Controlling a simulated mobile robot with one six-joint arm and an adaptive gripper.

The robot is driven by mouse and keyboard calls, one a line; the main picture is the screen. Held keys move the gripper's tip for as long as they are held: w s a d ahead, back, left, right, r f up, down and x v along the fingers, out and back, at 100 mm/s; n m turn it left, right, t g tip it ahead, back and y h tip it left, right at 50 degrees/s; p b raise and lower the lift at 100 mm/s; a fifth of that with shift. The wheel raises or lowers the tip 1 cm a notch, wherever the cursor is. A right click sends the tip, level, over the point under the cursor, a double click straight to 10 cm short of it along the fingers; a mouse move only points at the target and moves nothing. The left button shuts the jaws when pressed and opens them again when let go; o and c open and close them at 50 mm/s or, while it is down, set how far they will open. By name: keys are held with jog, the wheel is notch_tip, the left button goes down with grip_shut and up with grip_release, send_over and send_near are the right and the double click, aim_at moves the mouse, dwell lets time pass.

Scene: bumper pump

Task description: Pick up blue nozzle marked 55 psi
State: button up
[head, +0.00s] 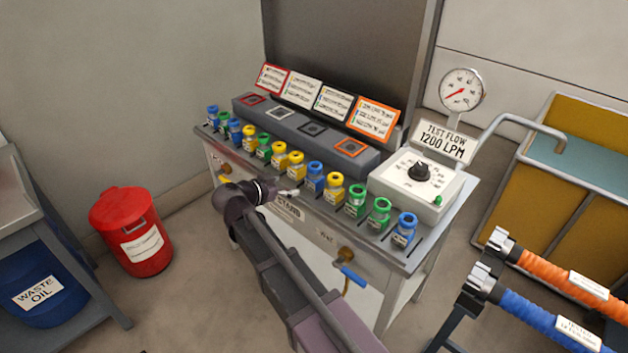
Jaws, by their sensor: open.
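Several small nozzles in blue, green and yellow stand in a row along the front of the bench top. The blue ones are two at the far left (212,116) (234,131), one near the middle (315,179) and one at the right end (403,230). Their labels are too small to read, so I cannot tell which is marked 55 psi. My gripper (289,192) is at the bench's front edge, left of the middle blue nozzle. It is open and seems empty; its fingers are small and partly hidden by the wrist.
Behind the row is a dark rack (310,129) with square pads and sign cards. A control box (412,188) with a knob, gauge and 1200 LPM sign stands at right. A blue-handled valve (351,274) juts from the bench front. Hoses (560,268) lie at right; a red bin (132,232) stands left.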

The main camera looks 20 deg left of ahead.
aim_at(311, 178)
jog(key=shift+s+a, duration=0.2)
jog(key=shift+b+x, duration=1.65)
jog(key=shift+x, duration=2.55)
jog(key=shift+w+f, duration=0.1)
jog(key=shift+f, duration=0.05)
jog(key=shift+b+x, duration=1)
jog(key=shift+x, duration=1.45)
jog(key=shift+w+a, duration=0.1)
jog(key=shift+a, duration=0.05)
jog(key=c, duration=1.3)
jog(key=shift+c, duration=0.2)
jog(key=shift+r, duration=0.25)
